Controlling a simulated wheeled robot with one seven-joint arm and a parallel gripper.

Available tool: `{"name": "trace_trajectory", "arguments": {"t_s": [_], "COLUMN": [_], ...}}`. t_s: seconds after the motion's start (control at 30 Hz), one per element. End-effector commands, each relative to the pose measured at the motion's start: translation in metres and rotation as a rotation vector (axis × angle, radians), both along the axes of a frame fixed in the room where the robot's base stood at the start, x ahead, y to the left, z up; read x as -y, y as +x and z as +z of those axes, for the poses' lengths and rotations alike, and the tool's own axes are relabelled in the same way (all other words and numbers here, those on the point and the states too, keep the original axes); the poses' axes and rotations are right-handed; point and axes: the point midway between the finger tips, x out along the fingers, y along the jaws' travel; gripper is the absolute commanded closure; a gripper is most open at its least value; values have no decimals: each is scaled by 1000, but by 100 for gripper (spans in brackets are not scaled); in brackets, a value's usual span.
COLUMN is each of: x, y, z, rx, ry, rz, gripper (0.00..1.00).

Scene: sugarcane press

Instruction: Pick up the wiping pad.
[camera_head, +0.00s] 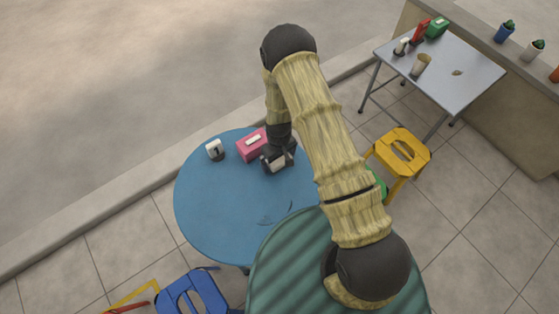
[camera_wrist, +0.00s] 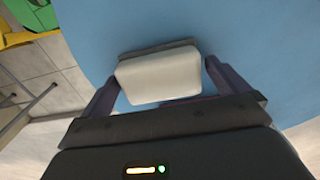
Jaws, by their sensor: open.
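The wiping pad (camera_wrist: 158,78) is a pale block with a dark strip along its far edge, over the blue round table (camera_head: 215,205). In the wrist view my gripper (camera_wrist: 161,70) is open, with one finger on each side of the pad and a narrow gap at each end. In the head view my gripper (camera_head: 279,156) is low over the table's back right part, and the pad shows as a pale patch (camera_head: 277,164) at it. The pad's underside is hidden.
A pink tissue box (camera_head: 250,147) stands just left of my gripper, with a white-and-dark holder (camera_head: 214,149) beyond it. A dark smear (camera_head: 275,214) marks the table. Yellow (camera_head: 402,147) and blue (camera_head: 190,294) stools stand nearby. The table's left side is clear.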

Motion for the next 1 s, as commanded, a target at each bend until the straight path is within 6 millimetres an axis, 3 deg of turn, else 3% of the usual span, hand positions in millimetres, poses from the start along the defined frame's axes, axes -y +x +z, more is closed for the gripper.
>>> {"name": "trace_trajectory", "arguments": {"t_s": [0.27,0.47,0.57,0.83,1.0], "x": [0,0,0,0,0], "y": [0,0,0,0,1], "z": [0,0,0,7,30], "rx": [0,0,0,1,2], "ry": [0,0,0,1,0], "rz": [0,0,0,0,1], "gripper": [0,35,42,42,42]}}
